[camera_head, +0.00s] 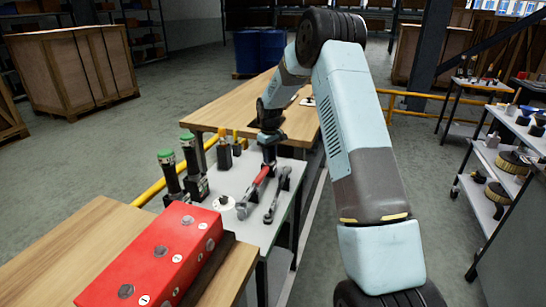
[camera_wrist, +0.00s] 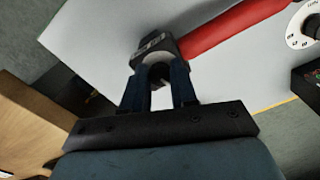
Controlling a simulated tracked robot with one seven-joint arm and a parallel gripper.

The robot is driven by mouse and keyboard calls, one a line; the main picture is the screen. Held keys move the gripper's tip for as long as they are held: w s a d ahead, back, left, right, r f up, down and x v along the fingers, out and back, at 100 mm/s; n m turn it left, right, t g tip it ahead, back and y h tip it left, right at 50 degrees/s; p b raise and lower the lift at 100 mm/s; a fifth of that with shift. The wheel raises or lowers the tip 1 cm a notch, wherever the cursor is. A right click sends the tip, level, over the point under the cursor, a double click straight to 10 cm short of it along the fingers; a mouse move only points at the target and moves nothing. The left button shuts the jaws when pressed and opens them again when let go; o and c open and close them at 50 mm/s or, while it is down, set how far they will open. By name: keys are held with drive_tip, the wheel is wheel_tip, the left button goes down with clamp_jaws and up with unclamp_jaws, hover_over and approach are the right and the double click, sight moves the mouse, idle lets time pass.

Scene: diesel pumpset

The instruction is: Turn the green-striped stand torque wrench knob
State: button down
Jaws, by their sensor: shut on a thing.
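A torque wrench with a red handle (camera_head: 255,183) lies on the grey table in the head view. In the wrist view the red handle (camera_wrist: 225,28) runs to the upper right from a dark end piece (camera_wrist: 152,47) with a small label. My gripper (camera_wrist: 160,82) has its two fingers on either side of a dark knob at that end and is shut on it. In the head view my gripper (camera_head: 268,140) points down at the far end of the wrench, and the arm hides part of it. I cannot make out a green stripe on the stand.
A second wrench (camera_head: 277,195) lies to the right of the red one. A white numbered dial (camera_head: 223,203) is on the left. Two green-topped black tools (camera_head: 167,165) stand at the table's left edge. A red box (camera_head: 165,262) is in front, and a wooden table (camera_head: 300,120) behind.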

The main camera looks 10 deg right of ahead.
drive_tip(key=shift+m, duration=0.3)
drive_tip(key=shift+a+m, duration=0.1)
drive_tip(key=shift+m, duration=2.6)
drive_tip(key=c, duration=0.9)
unclamp_jaws()
drive_tip(key=shift+r, duration=0.1)
